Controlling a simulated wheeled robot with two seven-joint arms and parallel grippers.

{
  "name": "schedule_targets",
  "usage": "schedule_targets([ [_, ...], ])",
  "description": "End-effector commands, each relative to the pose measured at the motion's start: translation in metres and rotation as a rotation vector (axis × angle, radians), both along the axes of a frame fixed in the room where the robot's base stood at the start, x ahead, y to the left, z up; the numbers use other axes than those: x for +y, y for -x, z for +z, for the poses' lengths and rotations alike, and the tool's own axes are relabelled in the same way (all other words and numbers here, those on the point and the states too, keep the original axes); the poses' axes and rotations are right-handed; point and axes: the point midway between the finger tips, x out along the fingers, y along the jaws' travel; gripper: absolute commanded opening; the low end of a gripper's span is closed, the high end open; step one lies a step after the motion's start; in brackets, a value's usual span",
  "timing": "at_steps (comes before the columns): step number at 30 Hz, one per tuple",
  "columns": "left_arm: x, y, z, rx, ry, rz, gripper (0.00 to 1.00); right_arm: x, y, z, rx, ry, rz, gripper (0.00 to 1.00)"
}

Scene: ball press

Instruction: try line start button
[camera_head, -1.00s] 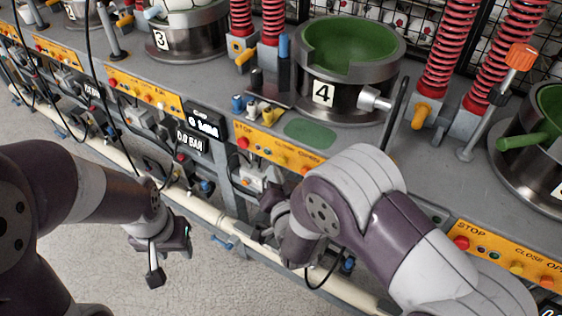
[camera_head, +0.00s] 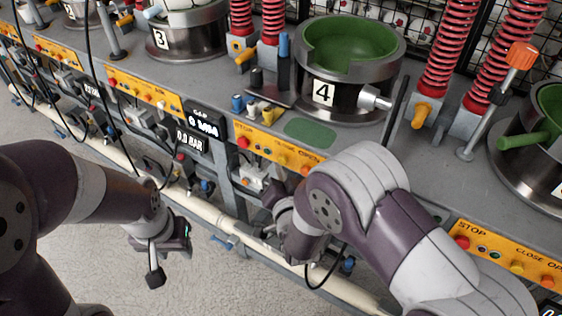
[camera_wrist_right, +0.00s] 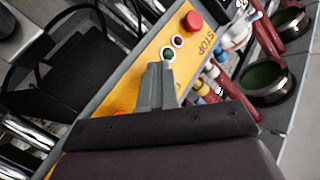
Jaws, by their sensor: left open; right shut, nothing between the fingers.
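The station 4 button panel (camera_head: 262,148) is a yellow strip on the bench front, below the press marked 4 (camera_head: 323,94). In the right wrist view, a yellow panel (camera_wrist_right: 140,75) carries a red STOP button (camera_wrist_right: 194,20), a small dark-purple button (camera_wrist_right: 178,41) and a small green button (camera_wrist_right: 168,54). My right gripper (camera_wrist_right: 156,68) is shut and empty, its tips just beside the green button; I cannot tell whether they touch. In the head view, my right gripper (camera_head: 274,196) is partly hidden beside the panel. My left gripper (camera_head: 168,258) is open and empty over the floor.
A pale pipe (camera_head: 210,213) runs along the bench's lower front. Black cables hang at the left. A display reading 0.0 BAR (camera_head: 190,140) sits left of the panel. Another yellow panel (camera_head: 510,252) is at the right. Floor at the lower left is free.

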Motion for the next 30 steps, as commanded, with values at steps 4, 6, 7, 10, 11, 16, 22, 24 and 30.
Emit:
schedule_targets([
  [4,0.0000,0.0000,-0.0001,0.000,0.000,0.000,0.43,-0.0002,-0.0005,0.0001,-0.001,0.000,0.001,0.00],
  [6,0.0000,0.0000,-0.0001,0.000,0.000,0.000,0.43,-0.0002,-0.0004,0.0001,-0.001,0.000,0.001,0.00],
  [7,0.0000,0.0000,-0.0001,0.000,0.000,0.000,0.43,-0.0002,-0.0004,0.0001,-0.001,0.000,0.001,0.00],
  [10,0.0000,0.0000,-0.0002,0.000,0.000,0.000,0.43,-0.0003,-0.0006,0.0000,-0.001,0.000,0.001,0.00],
  [11,0.0000,0.0000,-0.0002,0.000,0.000,0.000,0.43,-0.0004,-0.0007,0.0001,0.000,0.000,0.000,0.00],
  [16,0.0000,0.0000,-0.0008,0.000,0.000,0.000,0.43,-0.0014,-0.0022,0.0000,-0.001,0.000,0.001,0.00],
  [22,0.0000,-0.0001,-0.0014,0.000,0.000,0.000,0.43,-0.0029,-0.0041,0.0000,0.000,0.000,0.000,0.00],
  [24,0.0000,0.0000,-0.0016,0.000,0.000,0.000,0.43,-0.0034,-0.0049,0.0000,-0.001,0.000,-0.001,0.00],
  [30,0.0000,0.0000,-0.0022,0.000,0.000,0.000,0.43,-0.0049,-0.0069,0.0000,-0.001,0.000,-0.001,0.00],
])
